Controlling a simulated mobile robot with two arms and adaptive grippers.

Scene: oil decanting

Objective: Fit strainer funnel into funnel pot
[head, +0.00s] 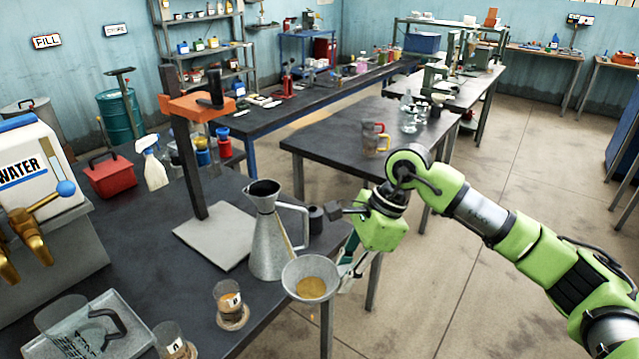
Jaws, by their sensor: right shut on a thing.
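The strainer funnel (310,268) is a grey cone-shaped bowl with a golden mesh bottom. My right gripper (347,272) is shut on it at its right side and holds it by the table's right edge. Its spout is hidden under the bowl. A grey metal pot (268,245) with a dark open mouth and a handle on its right stands upright on the dark table; I take it as the funnel pot. The funnel is in front and right of the pot, lower than its mouth, and overlaps its base in the picture. My left gripper is out of view.
A press-like stand (207,232) with an orange arm stands behind the pot. A labelled glass (229,298) on a coaster is left of the funnel. Open floor lies right.

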